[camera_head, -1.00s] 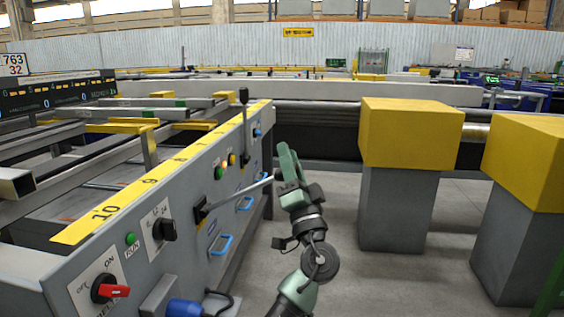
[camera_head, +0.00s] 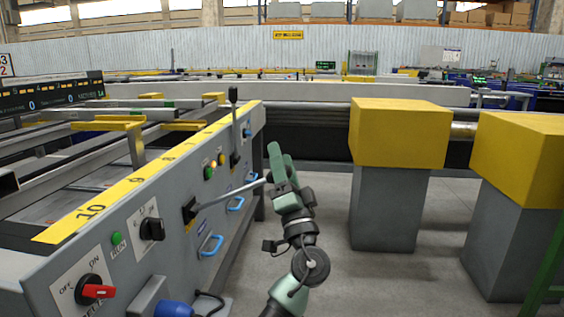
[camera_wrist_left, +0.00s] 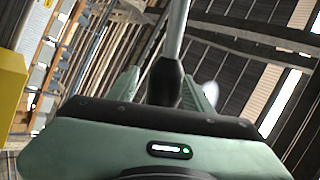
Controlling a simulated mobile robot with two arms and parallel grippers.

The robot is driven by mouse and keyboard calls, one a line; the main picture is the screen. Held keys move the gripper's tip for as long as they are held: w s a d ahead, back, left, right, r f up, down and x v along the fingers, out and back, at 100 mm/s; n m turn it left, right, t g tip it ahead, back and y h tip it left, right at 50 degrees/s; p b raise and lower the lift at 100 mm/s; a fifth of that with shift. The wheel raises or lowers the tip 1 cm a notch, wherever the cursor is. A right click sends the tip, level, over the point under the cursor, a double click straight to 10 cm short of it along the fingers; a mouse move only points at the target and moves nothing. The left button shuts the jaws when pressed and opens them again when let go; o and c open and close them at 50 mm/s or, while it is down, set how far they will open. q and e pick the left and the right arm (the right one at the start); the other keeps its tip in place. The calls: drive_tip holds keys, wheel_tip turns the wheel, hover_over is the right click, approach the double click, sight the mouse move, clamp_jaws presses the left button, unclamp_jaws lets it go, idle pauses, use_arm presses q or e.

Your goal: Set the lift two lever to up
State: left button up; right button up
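A lever (camera_head: 232,180) with a pale rod sticks out from a black slot on the grey control panel, toward the right and slightly up. A second lever (camera_head: 233,112), with a black knob, stands upright farther along the panel. I cannot read which is lift two. My left gripper (camera_head: 281,166) is at the near lever's outer end. In the left wrist view the lever's black knob (camera_wrist_left: 165,82) lies between the green fingers (camera_wrist_left: 166,88), with a thin gap visible on one side. The fingers look open around it. My right gripper is not in view.
The panel (camera_head: 115,195) carries a red rotary switch (camera_head: 97,291), a black knob switch (camera_head: 152,229), green and yellow buttons and blue handles (camera_head: 211,245). Yellow-topped grey posts (camera_head: 400,135) stand to the right.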

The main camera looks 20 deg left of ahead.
use_arm(q)
drive_tip(key=v, duration=0.7)
drive_tip(key=shift+s+d+f+p, duration=0.2)
drive_tip(key=shift+s+f+p, duration=0.05)
drive_tip(key=shift+p, duration=0.2)
drive_tip(key=shift+f, duration=0.1)
